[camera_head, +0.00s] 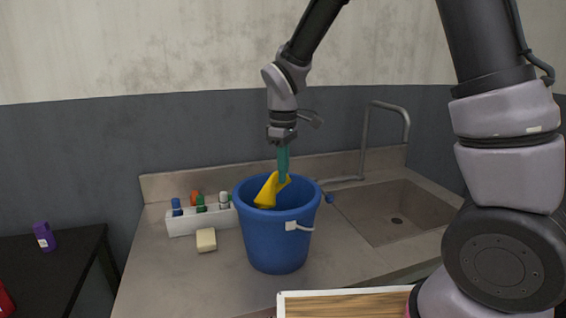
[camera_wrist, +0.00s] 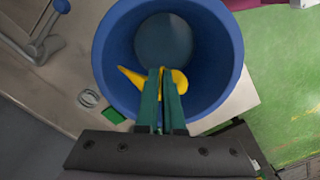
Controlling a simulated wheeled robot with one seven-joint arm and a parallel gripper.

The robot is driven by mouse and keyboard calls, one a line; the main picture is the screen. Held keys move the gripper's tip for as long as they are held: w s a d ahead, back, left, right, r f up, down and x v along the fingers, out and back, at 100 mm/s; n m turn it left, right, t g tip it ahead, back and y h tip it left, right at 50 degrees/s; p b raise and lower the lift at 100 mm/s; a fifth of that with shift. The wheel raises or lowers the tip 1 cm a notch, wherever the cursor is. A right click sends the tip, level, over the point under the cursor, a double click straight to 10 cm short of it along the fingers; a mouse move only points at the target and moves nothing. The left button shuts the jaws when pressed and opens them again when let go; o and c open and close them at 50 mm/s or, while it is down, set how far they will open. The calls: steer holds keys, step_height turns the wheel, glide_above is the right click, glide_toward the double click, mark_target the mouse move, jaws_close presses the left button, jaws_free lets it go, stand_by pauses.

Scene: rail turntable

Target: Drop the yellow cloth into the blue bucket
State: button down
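The yellow cloth (camera_head: 269,190) hangs at the mouth of the blue bucket (camera_head: 277,241), partly below its rim. My gripper (camera_head: 283,178) points down into the bucket opening, its teal fingers close together on the cloth. In the wrist view, the cloth (camera_wrist: 178,82) sticks out on both sides of the fingertips (camera_wrist: 163,72), above the open inside of the bucket (camera_wrist: 222,70). The bucket stands upright on the counter. The lower part of the cloth is hidden behind the bucket's front wall in the head view.
A white caddy (camera_head: 182,226) with several bottles stands left of the bucket, with a pale sponge (camera_head: 206,240) in front. A sink (camera_head: 385,215) with a grey faucet (camera_head: 364,140) lies to the right. A dark table (camera_head: 75,265) with a purple bottle (camera_head: 43,237) is at far left.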

steer(key=shift+f, duration=2.05)
jaws_free()
steer(key=shift+r, duration=2.8)
step_height(320, 180, up, 11)
steer(key=shift+f, duration=0.1)
